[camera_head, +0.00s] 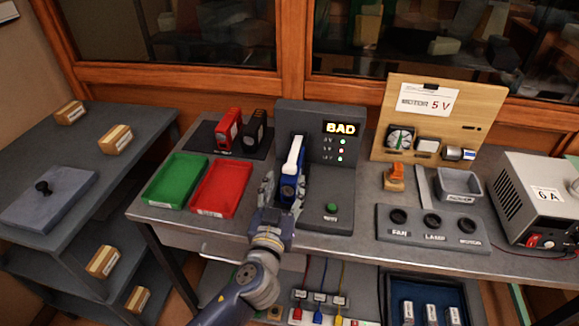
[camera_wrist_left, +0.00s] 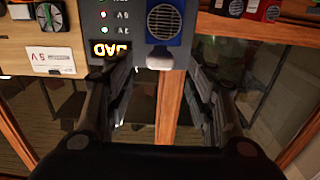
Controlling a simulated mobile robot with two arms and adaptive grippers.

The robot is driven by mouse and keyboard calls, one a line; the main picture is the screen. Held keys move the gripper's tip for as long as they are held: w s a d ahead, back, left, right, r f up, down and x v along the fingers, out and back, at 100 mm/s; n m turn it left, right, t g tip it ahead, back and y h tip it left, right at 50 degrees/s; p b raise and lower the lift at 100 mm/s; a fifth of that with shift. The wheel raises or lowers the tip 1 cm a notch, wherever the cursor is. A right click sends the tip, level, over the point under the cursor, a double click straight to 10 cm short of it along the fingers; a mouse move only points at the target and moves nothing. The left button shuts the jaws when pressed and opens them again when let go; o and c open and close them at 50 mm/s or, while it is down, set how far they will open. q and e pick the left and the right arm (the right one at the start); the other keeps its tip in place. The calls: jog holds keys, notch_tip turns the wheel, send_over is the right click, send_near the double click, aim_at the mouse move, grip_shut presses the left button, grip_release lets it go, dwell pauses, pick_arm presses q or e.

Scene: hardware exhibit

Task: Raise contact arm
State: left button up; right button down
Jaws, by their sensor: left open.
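The dark grey tester (camera_head: 320,125) stands on the bench with a lit "BAD" sign (camera_head: 341,129). Its white contact arm (camera_head: 294,152) slants upward above a blue block (camera_head: 288,188). In the left wrist view, which is upside down, the blue block (camera_wrist_left: 165,22) shows a round grille, with a white end of the arm (camera_wrist_left: 160,60) beside it. My left gripper (camera_head: 281,200) is open in front of the tester, close to the blue block. In the wrist view its fingers (camera_wrist_left: 155,90) are spread with nothing held between them; contact cannot be told. My right gripper is not in view.
Green (camera_head: 175,178) and red (camera_head: 222,188) trays lie left of the tester, with red (camera_head: 229,128) and black (camera_head: 256,130) units behind. A socket panel (camera_head: 432,228), wooden board (camera_head: 430,115) and power supply (camera_head: 540,200) stand to the right.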

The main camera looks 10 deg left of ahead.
aim_at(289, 173)
pick_arm(q)
jog(key=w+p, duration=0.1)
jog(key=w, duration=0.5)
jog(key=shift+w, duration=0.25)
grip_shut()
